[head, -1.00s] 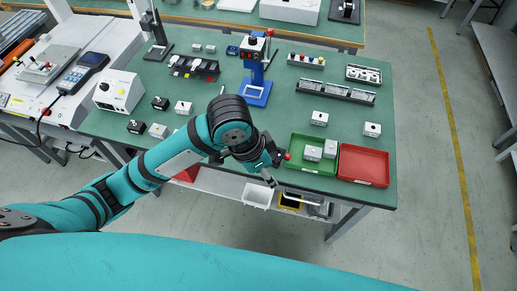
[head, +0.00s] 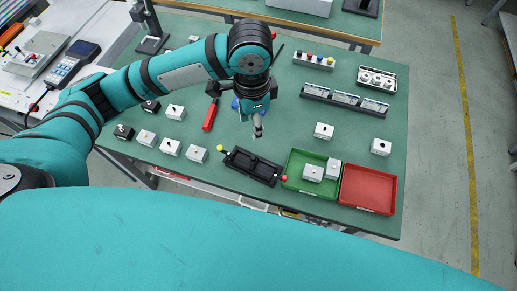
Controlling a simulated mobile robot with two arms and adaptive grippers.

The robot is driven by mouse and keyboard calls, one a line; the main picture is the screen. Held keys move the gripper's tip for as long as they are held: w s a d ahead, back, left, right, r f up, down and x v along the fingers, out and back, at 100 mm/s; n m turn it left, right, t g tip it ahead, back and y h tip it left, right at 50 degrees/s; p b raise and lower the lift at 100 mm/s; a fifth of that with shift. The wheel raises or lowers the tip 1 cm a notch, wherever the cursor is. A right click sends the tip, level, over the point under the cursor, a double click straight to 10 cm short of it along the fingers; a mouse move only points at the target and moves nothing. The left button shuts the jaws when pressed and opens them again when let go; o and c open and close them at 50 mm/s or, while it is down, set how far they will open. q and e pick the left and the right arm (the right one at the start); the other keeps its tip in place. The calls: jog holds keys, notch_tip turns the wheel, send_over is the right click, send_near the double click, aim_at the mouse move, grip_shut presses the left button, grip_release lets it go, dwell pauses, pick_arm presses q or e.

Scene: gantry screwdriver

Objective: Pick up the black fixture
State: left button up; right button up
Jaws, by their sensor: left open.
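The black fixture (head: 252,166) is a low, dark, tray-like block. It lies on the green table near its front edge, just left of the green tray (head: 297,183). A yellow-green ball sits by its left end and a red ball by its right end. My left gripper (head: 257,132) points down, a little behind and above the fixture, apart from it. It is open and empty. My left forearm and wrist hide part of the table's back left, including most of a blue stand. My right gripper is not in view.
A red tray (head: 367,190) stands right of the green tray, which holds light blocks. Several white blocks stand left of the fixture. A red-handled object (head: 209,116) lies left of my gripper. A long black rack (head: 345,101) lies at the back right.

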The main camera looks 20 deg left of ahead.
pick_arm(q)
send_over(254, 156)
notch_tip(254, 156, down, 7)
jog(key=shift+a+f, duration=0.1)
jog(key=shift+f, duration=0.1)
notch_tip(254, 156, down, 3)
jog(key=shift+w+f+p, duration=0.1)
jog(key=shift+p, duration=0.25)
jog(key=shift+f, duration=0.85)
jog(key=f, duration=0.2)
jog(key=f+p, duration=0.1)
jog(key=shift+s+f, duration=0.25)
jog(key=shift+f, duration=0.7)
jog(key=c, duration=0.8)
grip_shut()
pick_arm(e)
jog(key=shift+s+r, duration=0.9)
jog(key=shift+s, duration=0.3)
pick_arm(q)
jog(key=shift+w+r, duration=0.1)
